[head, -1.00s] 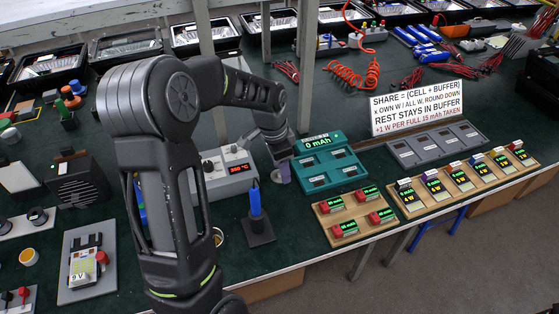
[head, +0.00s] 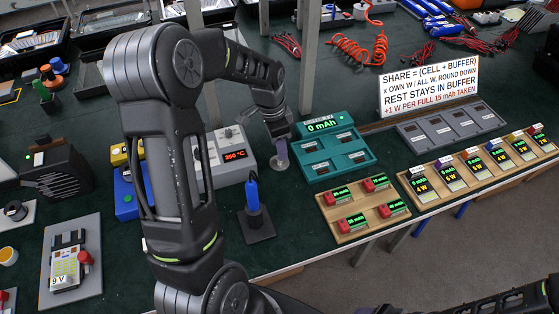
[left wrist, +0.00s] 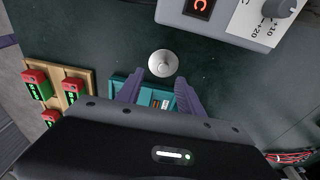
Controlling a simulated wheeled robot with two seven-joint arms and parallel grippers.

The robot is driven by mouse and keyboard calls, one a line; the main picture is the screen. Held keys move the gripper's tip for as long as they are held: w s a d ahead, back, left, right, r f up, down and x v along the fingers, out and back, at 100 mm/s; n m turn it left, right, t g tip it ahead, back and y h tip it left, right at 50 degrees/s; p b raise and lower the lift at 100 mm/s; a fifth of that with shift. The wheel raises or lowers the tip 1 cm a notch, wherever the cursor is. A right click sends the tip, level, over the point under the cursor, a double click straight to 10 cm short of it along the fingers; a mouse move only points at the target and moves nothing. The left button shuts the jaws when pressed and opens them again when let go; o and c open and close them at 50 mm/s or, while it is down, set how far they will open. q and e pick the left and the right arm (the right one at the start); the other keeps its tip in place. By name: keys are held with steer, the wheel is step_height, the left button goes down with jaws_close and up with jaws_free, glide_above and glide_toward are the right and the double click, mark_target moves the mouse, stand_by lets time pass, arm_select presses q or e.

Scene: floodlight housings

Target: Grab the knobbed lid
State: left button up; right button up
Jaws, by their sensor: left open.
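The knobbed lid (left wrist: 163,63) is a small silver disc with a raised knob, lying on the dark green bench top. In the head view the lid (head: 279,164) shows just under my left gripper (head: 281,152), partly hidden by it. In the left wrist view my left gripper (left wrist: 160,82) has its two purple fingers apart with nothing between them. The lid lies just beyond the fingertips, roughly centred on the gap, and no finger visibly touches it.
A grey soldering station (head: 232,158) stands just left of the lid, and a teal charger (head: 328,152) just right. A blue soldering iron in a stand (head: 254,205) is nearer the front. A wooden tray of red-green cells (head: 362,218) sits further right.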

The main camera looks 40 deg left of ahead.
arm_select(q)
steer(key=shift+f, duration=0.15)
steer(key=f, duration=0.1)
steer(key=f+p, duration=0.1)
steer(key=f, duration=0.3)
steer(key=shift+w+a, duration=0.15)
steer(key=shift+w, duration=0.1)
steer(key=shift+c, duration=0.5)
jaws_close()
stand_by(0.4)
